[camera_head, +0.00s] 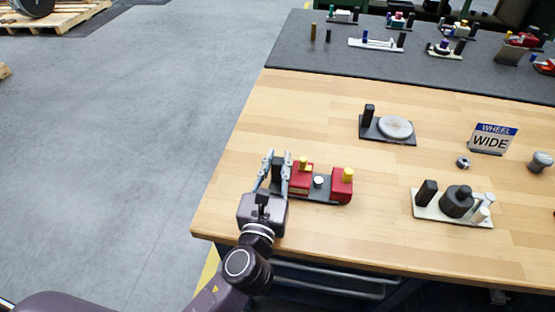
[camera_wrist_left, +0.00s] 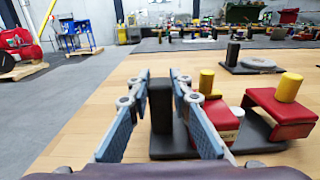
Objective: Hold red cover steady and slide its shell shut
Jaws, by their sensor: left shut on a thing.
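The red cover is in two red parts on a dark base plate (camera_head: 322,199) near the table's left edge. The left red part (camera_head: 299,183) has a yellow knob. The right red part is an arch-like shell (camera_head: 342,187) with its own yellow knob (camera_wrist_left: 288,87). A gap separates them, with a small white-topped cylinder (camera_head: 318,181) in it. My left gripper (camera_head: 277,160) is shut on the upright black post (camera_wrist_left: 160,105) at the plate's left end, one finger on each side. My right gripper is in neither view.
A dark plate with a pale disc (camera_head: 396,127) stands behind. A "WHEEL WIDE" sign (camera_head: 492,139) and a white plate (camera_head: 455,216) with black parts are to the right. More fixtures stand on the grey mat (camera_head: 350,71). Bare wood surrounds the red cover.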

